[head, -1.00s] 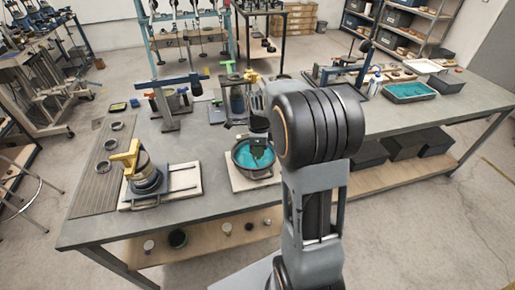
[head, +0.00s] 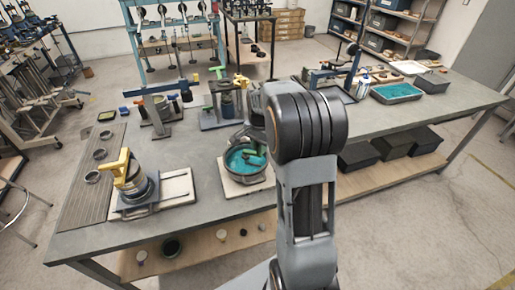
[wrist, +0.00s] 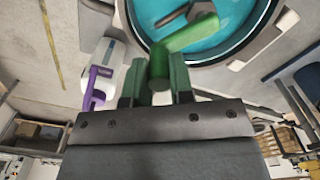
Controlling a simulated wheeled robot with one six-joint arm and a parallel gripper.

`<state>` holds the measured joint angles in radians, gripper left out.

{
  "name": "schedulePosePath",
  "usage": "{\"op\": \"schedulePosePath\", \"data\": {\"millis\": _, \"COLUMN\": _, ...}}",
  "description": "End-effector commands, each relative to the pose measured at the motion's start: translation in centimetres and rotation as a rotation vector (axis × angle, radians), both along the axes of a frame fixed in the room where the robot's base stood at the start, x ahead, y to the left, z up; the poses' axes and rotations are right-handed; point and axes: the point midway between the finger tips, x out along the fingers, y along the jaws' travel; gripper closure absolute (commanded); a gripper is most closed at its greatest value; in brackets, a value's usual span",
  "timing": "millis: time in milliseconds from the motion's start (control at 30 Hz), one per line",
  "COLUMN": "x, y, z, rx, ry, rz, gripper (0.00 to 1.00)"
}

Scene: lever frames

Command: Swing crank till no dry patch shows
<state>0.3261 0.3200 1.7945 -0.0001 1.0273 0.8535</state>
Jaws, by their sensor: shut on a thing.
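A round grey pan (head: 229,174) with teal liquid (head: 238,163) stands on a pale board in the head view. A green crank bar (head: 250,156) lies across the pan. In the wrist view the pan's rim (wrist: 133,22) and the teal liquid (wrist: 232,20) fill the upper right, and the green crank (wrist: 190,34) reaches over them. My gripper (wrist: 157,80) is shut on the crank's upright grip (wrist: 159,68), its green fingers on either side. A dark strip (wrist: 172,14) shows at the pan's middle; I cannot tell whether it is a paddle or a dry patch.
A yellow-handled device (head: 130,178) stands on a board to the left. Clamp stands (head: 158,112) stand behind the pan. A white bottle with a purple part (wrist: 104,72) is beside my gripper in the wrist view. A teal tray (head: 398,92) is far right.

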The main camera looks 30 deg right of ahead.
Motion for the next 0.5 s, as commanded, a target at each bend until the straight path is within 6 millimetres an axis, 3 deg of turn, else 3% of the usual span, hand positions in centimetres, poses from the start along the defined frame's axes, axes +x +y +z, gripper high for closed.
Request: {"op": "schedulePosePath", "data": {"millis": 500, "x": 1.2, "y": -0.9, "z": 0.1, "rx": -0.001, "ry": -0.003, "rz": 0.283, "gripper": 1.00}}
